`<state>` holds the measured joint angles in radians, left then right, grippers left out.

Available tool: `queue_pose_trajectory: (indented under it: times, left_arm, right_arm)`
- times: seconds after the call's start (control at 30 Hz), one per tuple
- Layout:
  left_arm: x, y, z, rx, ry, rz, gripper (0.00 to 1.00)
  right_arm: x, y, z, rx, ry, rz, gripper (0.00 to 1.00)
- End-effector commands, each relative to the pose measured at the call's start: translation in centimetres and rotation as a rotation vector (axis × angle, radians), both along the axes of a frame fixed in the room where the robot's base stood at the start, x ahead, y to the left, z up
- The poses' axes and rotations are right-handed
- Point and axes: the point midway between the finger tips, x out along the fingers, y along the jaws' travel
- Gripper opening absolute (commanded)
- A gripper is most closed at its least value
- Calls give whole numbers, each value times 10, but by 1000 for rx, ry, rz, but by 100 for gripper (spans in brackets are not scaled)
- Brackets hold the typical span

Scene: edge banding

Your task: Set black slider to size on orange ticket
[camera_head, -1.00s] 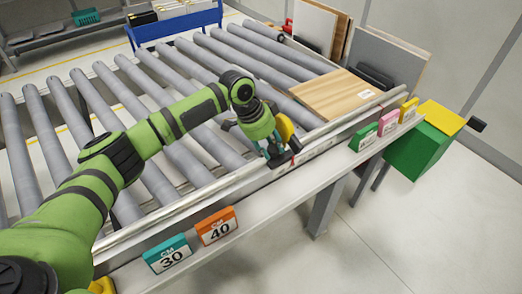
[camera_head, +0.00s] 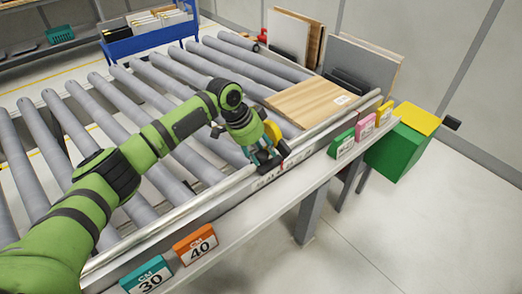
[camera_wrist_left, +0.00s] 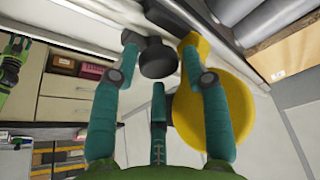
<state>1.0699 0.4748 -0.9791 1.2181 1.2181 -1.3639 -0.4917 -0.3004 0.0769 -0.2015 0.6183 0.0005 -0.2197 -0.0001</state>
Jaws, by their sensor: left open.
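The black slider (camera_head: 270,168) sits on the metal rail along the front of the roller table, with a thin red mark beside it. My left gripper (camera_head: 263,158) is at the slider with its fingers open. In the left wrist view the slider's black round knob (camera_wrist_left: 158,58) lies between the open fingers (camera_wrist_left: 157,75); I cannot tell whether they touch it. A yellow disc (camera_wrist_left: 235,105) is beside the fingers there. The orange ticket (camera_head: 196,245), reading CM 40, stands on the front ledge left of and nearer than the slider. My right gripper is out of view.
A teal ticket (camera_head: 147,277) reading CM 30 stands beside the orange one. Green (camera_head: 342,145), pink (camera_head: 365,126) and yellow (camera_head: 384,112) tickets stand farther right. A wooden board (camera_head: 308,103) lies on the rollers. A green and yellow box (camera_head: 398,152) is at the table's right end.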

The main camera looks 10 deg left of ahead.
Motion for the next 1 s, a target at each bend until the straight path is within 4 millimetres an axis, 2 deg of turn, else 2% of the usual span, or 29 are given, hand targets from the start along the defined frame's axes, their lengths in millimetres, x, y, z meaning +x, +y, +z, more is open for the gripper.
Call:
queue_pose_trajectory:
  times: [0.53, 0.7, 1.0]
  left_arm:
    - [-18, 33, 94, -1, -5, 2, 46]
    - [-21, 38, 107, 0, -2, 1, 46]
    - [-22, 39, 109, 0, -2, 2, 46]
  right_arm:
    - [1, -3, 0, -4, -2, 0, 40]
    - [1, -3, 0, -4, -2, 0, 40]
    - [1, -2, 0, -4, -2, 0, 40]
